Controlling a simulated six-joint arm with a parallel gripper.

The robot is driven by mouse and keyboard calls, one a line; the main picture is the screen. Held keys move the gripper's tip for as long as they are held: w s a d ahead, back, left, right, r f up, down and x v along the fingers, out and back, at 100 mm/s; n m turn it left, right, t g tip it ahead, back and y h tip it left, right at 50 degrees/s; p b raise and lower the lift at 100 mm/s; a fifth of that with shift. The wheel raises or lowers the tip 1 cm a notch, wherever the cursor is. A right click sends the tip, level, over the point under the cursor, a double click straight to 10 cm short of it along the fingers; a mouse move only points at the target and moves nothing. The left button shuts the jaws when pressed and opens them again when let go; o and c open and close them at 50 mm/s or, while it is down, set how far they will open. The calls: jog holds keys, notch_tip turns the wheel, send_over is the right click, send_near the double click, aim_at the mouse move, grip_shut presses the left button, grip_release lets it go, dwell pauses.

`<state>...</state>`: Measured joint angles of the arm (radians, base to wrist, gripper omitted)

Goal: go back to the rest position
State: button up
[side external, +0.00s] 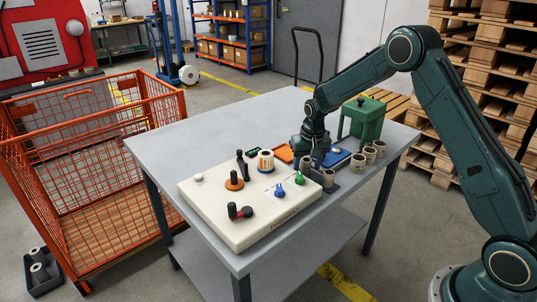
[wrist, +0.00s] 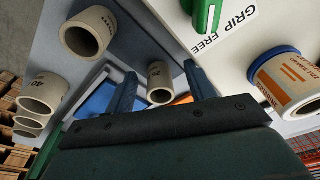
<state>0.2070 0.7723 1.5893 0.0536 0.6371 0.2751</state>
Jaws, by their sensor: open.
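My gripper (side external: 312,150) is low over the grey table, at the back right edge of the cream label rewinder (side external: 215,205). In the wrist view its two blue fingers (wrist: 160,75) are spread apart. A cardboard core (wrist: 160,88) shows between them; whether it stands between the fingers or beyond them I cannot tell. The rewinder carries a red-handled knob (side external: 240,211), an orange-based post (side external: 234,183), a blue knob (side external: 279,190) and a green knob (side external: 300,178). A label roll (side external: 266,162) sits on it; the roll also shows in the wrist view (wrist: 290,85).
Several cardboard cores (side external: 358,163) stand right of my gripper, near a blue tray (side external: 338,158) and a green stand (side external: 362,118). An orange item (side external: 284,153) lies close behind. The table's (side external: 215,125) back left is clear. An orange mesh cage (side external: 95,180) stands left.

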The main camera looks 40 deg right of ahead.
jog(key=shift+s+r, duration=0.3)
jog(key=shift+r, duration=0.1)
jog(key=s+a+r+n+t, duration=0.1)
jog(key=s+a+r, duration=0.3)
jog(key=s+r, duration=0.45)
jog(key=s+a+r+n+t, duration=0.1)
jog(key=s+a+r+n, duration=0.3)
jog(key=r, duration=0.7)
jog(key=s+a+r+t, duration=0.1)
jog(key=s+a+r, duration=0.1)
jog(key=s, duration=0.9)
jog(key=s+a+r+n+t, duration=0.1)
jog(key=s+a+r, duration=0.1)
jog(key=s, duration=0.9)
jog(key=shift+s+a+y, duration=0.15)
jog(key=shift+a+y, duration=0.05)
jog(key=shift+y, duration=0.2)
